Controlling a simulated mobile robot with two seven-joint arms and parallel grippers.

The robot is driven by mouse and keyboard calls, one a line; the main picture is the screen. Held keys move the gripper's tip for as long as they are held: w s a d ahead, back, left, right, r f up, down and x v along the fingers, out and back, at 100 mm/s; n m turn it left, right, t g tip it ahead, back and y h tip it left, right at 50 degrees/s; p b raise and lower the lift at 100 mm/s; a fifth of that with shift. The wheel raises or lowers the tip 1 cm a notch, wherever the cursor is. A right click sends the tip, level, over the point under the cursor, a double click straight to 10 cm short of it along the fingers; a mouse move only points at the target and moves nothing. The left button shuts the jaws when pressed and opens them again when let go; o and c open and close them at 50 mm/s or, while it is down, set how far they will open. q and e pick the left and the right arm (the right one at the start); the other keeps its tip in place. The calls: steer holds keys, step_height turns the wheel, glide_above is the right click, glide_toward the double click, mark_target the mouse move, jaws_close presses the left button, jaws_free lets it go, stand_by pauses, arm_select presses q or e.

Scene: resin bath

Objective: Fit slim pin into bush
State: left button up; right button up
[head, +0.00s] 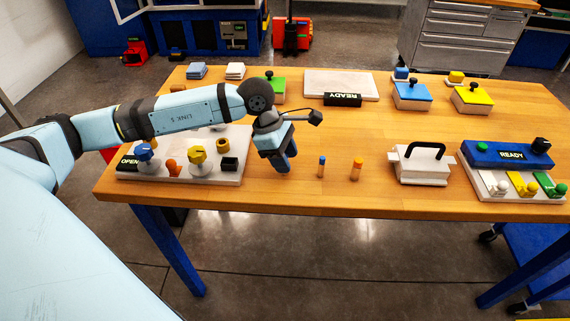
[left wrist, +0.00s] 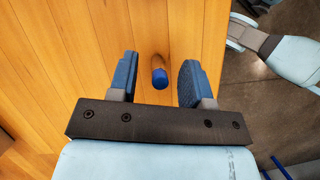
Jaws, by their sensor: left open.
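My left gripper (head: 283,160) hangs over the front middle of the wooden table, fingers down. In the left wrist view its fingers (left wrist: 155,80) are apart, and a blue-ended pin (left wrist: 160,78) shows in the gap, not gripped. In the head view a slim blue-topped pin (head: 322,167) stands right of the gripper, beside a thicker orange-topped pin (head: 356,170). I cannot tell whether the blue pin is the same in both views. No part is clearly a bush; a small dark block (head: 229,164) sits on the white board left of the gripper. My right gripper is not in view.
The white board (head: 231,143) also carries blue, orange and yellow parts and an OPEN sign. Lidded boxes and a pale plate (head: 340,82) are behind. The table centre is clear.

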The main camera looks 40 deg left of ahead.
arm_select(q)
jaws_close()
steer(key=shift+r, duration=0.15)
